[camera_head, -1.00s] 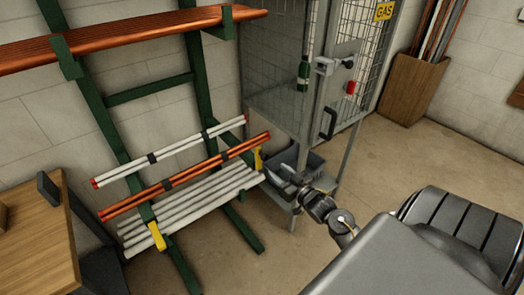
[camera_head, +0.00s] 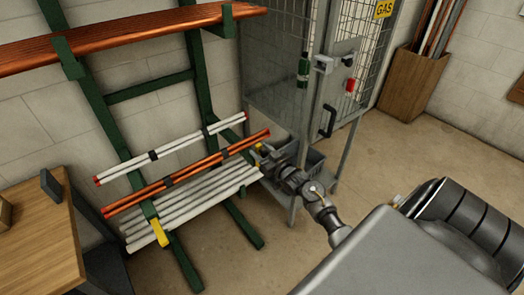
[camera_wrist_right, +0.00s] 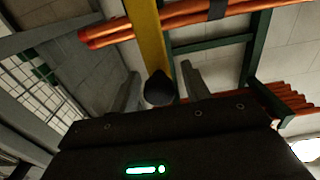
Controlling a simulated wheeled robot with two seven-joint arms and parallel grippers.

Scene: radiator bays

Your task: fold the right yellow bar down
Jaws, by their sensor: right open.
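The right yellow bar (camera_head: 258,148) stands at the right end of the rack's lower arms, mostly hidden behind my right gripper in the head view. In the right wrist view the yellow bar (camera_wrist_right: 148,35) comes down from the top, and a dark rounded tip lies between the fingers. My right gripper (camera_wrist_right: 160,82) is open, with one finger on either side of the bar's end; I cannot tell whether they touch it. In the head view the right gripper (camera_head: 267,160) is at the rack's right end. My left gripper is not in view.
Another yellow bar (camera_head: 160,232) is at the rack's left arm. Copper pipes (camera_head: 185,177) and white pipes (camera_head: 195,205) lie on the rack. A wire gas cage (camera_head: 275,75) stands close on the right, with a grey bin (camera_head: 313,165) below. A wooden table (camera_head: 35,235) is at left.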

